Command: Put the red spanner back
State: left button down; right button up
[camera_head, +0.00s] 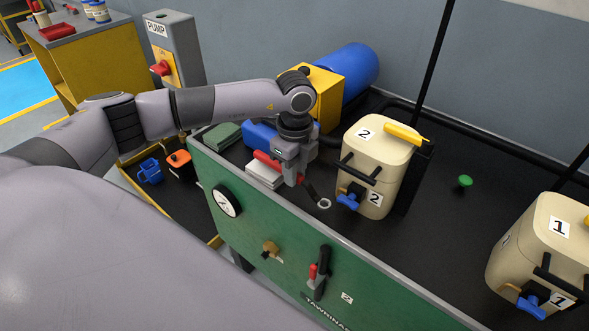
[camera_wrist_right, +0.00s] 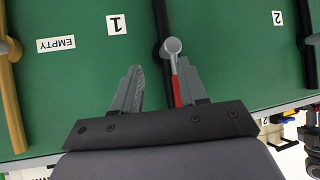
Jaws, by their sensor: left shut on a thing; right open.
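Whether the ring touches anything, I cannot tell. My right gripper (camera_wrist_right: 157,66) is open and faces a green panel. A red lever-like part (camera_wrist_right: 176,90) with a round grey end (camera_wrist_right: 172,46) shows between its fingers, close to the right one. The right gripper is not visible in the head view.
Cream canister 2 (camera_head: 376,150) with a blue tap stands right of the left gripper; canister 1 (camera_head: 535,235) is further right. A pale block (camera_head: 264,176) and a blue box (camera_head: 260,136) lie beside the gripper. A green knob (camera_head: 464,181) stands between the canisters.

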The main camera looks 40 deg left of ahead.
pick_arm(q)
jog(key=shift+f+b, duration=0.7)
jog(key=shift+f, duration=0.35)
jog(key=shift+c, duration=2.3)
grip_release()
jog(key=shift+r, duration=0.1)
jog(key=shift+r+p, duration=2.45)
jog(key=shift+r, duration=0.5)
